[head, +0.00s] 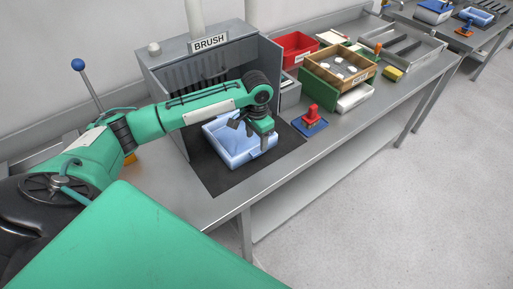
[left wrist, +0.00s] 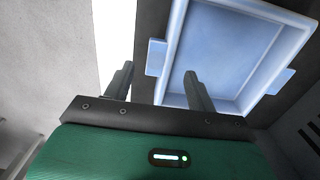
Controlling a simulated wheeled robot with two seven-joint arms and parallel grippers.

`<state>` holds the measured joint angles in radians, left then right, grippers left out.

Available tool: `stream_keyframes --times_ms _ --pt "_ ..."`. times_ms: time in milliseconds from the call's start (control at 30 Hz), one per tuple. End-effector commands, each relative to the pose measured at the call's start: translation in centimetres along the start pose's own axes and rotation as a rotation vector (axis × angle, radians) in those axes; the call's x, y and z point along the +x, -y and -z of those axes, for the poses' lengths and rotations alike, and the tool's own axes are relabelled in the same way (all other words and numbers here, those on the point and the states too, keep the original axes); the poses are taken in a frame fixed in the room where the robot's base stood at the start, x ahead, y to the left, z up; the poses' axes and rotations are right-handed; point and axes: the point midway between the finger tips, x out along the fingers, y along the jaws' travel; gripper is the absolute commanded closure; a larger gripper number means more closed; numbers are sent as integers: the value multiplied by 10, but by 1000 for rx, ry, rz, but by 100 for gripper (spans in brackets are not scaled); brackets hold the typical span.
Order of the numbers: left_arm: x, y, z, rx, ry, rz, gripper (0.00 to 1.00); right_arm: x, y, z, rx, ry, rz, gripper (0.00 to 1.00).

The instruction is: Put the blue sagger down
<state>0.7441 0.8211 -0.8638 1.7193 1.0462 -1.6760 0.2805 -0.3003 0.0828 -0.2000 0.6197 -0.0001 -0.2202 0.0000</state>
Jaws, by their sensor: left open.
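The blue sagger (head: 225,151) is a light blue, shallow square tray with small side lugs. It sits level on the black mat (head: 215,182) in front of the grey booth labelled BRUSH. My left gripper (head: 256,139) is open over the sagger's right side in the head view and hides part of its rim. In the left wrist view the gripper (left wrist: 158,88) has its fingers apart. One finger overlaps the inside of the sagger (left wrist: 228,50), the other is outside its wall, and a lug shows between them. Contact cannot be told. My right gripper is not in view.
The BRUSH booth (head: 160,73) stands behind the mat. A red stamp on a blue base (head: 310,122) stands right of the mat. The bench's front edge (head: 330,148) is clear.

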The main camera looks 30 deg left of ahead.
Motion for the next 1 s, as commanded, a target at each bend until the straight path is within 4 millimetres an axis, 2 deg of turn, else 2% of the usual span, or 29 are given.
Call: stream_keyframes --times_ms 200,400,1000 --pt "-42 0 1 0 -3 0 43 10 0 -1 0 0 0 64" --pt "-62 0 0 0 0 -1 43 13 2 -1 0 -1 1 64" --pt "-64 0 0 0 1 -1 43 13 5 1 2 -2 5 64"
